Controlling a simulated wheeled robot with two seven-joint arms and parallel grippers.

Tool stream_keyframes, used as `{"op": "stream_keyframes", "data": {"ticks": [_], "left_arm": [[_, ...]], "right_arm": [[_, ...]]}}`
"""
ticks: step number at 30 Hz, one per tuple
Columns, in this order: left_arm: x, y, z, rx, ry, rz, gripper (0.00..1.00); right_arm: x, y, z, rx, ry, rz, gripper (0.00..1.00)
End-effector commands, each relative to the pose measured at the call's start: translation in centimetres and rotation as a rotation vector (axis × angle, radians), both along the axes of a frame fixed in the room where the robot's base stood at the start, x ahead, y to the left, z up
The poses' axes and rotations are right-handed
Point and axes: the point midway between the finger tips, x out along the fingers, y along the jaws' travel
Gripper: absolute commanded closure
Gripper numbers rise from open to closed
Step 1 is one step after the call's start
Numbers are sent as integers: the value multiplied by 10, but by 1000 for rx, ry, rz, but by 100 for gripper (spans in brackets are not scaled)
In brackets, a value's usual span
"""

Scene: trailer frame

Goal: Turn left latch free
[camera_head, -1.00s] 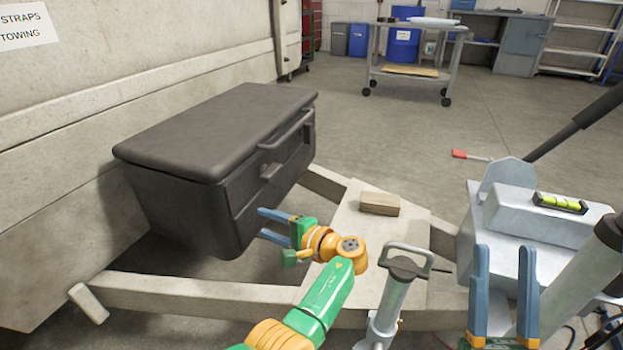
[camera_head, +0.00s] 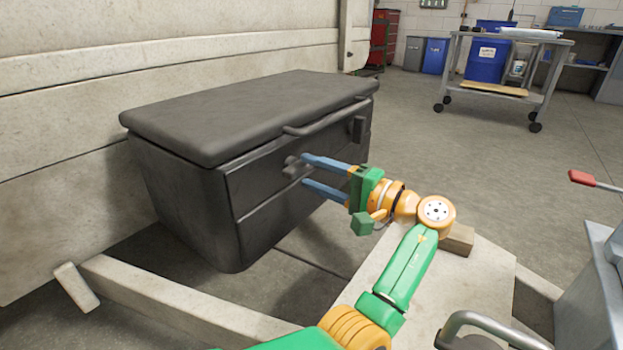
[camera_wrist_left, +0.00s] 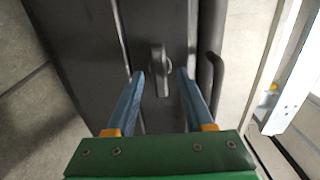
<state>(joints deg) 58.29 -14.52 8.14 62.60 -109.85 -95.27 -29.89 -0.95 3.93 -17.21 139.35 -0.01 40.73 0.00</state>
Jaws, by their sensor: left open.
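The black storage box (camera_head: 190,185) stands against the trailer wall, with its lid down. The left latch (camera_head: 293,168) is a small dark knob on the box's front, left of the lid handle (camera_head: 325,118). My left gripper (camera_head: 304,171) is open, its blue fingers pointing at the box front around the height of the latch. In the left wrist view the latch (camera_wrist_left: 161,72) lies ahead between the fingertips (camera_wrist_left: 160,75), with space on both sides; I cannot tell whether they touch it. Another latch (camera_head: 358,129) sits farther right. My right gripper is out of the head view.
A wooden block (camera_head: 458,240) lies on the pale frame plate (camera_head: 475,275) beside my left arm. The beige frame beam (camera_head: 180,300) runs below the box. A grey jack handle (camera_head: 490,322) is at the bottom right. Open floor lies beyond.

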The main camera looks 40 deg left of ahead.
Motion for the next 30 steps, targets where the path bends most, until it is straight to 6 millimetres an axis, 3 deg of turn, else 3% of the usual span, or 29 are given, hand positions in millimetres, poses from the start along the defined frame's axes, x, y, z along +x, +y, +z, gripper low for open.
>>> {"op": "stream_keyframes", "data": {"ticks": [4, 11, 17, 30], "left_arm": [[-2, 16, -2, 0, -1, -1, 48], [-2, 18, 0, 0, 1, -2, 48], [-1, 18, 0, 0, 1, -2, 99], [-1, 18, 0, 6, -49, -3, 100]], "right_arm": [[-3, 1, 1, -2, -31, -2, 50], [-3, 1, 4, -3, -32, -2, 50], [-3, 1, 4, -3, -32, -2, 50], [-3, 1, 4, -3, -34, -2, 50]]}}
